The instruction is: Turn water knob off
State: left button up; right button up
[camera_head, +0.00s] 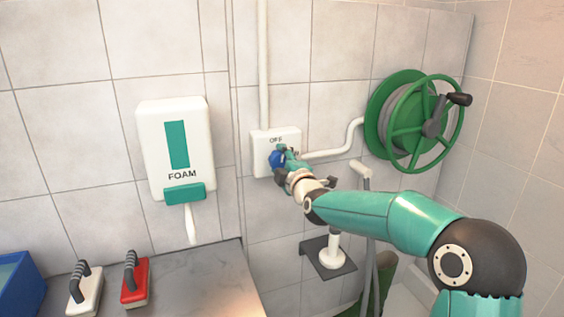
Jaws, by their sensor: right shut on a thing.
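The water knob (277,157) is blue and sits on the front of a white wall box (262,139). The box has the word OFF printed above the knob. My right gripper (282,158) is at the knob, shut on it, with the arm reaching in from the lower right. The gripper and wrist hide part of the knob and the lower right of the box, so the knob's exact angle is hard to tell. My left gripper is not in view.
A white FOAM dispenser (154,120) hangs left of the box. A green hose reel (375,125) is on the wall at right, joined by a white pipe (336,152). A red brush (136,290) and a white brush (87,296) stand on the grey counter (205,285), beside a blue bin (20,290).

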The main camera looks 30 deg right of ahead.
jog(key=shift+a+f+n, duration=0.15)
jog(key=shift+f+n, duration=0.05)
jog(key=shift+n, duration=1)
jog(key=shift+f, duration=0.1)
jog(key=o, duration=1.2)
jog(key=shift+w, duration=0.1)
jog(key=shift+c, duration=0.2)
jog(key=shift+r, duration=0.25)
jog(key=shift+s, duration=0.2)
jog(key=v, duration=1.1)
jog(key=shift+s, duration=0.35)
jog(key=shift+f, duration=0.2)
